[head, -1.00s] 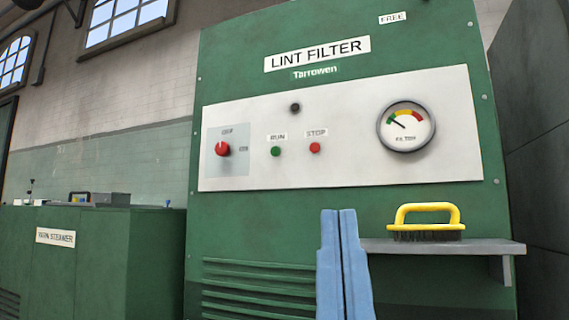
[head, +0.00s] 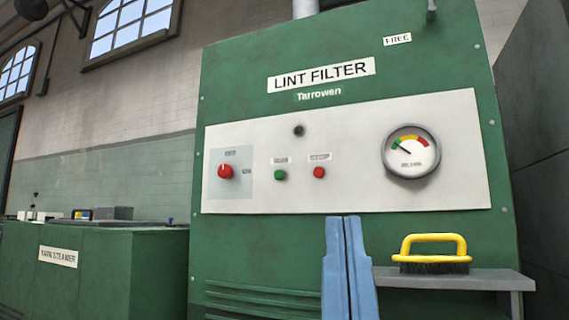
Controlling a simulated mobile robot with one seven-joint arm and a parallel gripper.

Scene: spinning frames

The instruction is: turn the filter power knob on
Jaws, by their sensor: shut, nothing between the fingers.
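The filter power knob (head: 226,171) is red and sits on a pale square plate at the left of the white panel (head: 350,190). Its white mark points up at the OFF label (head: 231,153); the ON label (head: 247,171) is to its right. A round lamp (head: 298,130) above the buttons is dark. My gripper (head: 343,219) shows as two blue fingers pointing up, close together with nothing between them. In the picture it is below and right of the knob, apart from it. Its distance from the panel is hard to tell.
A green RUN button (head: 280,175), a red STOP button (head: 319,172) and a gauge (head: 411,151) are on the panel. A grey shelf (head: 480,279) with a yellow-handled brush (head: 433,253) sticks out right of my gripper. A green yarn steamer (head: 100,265) stands left.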

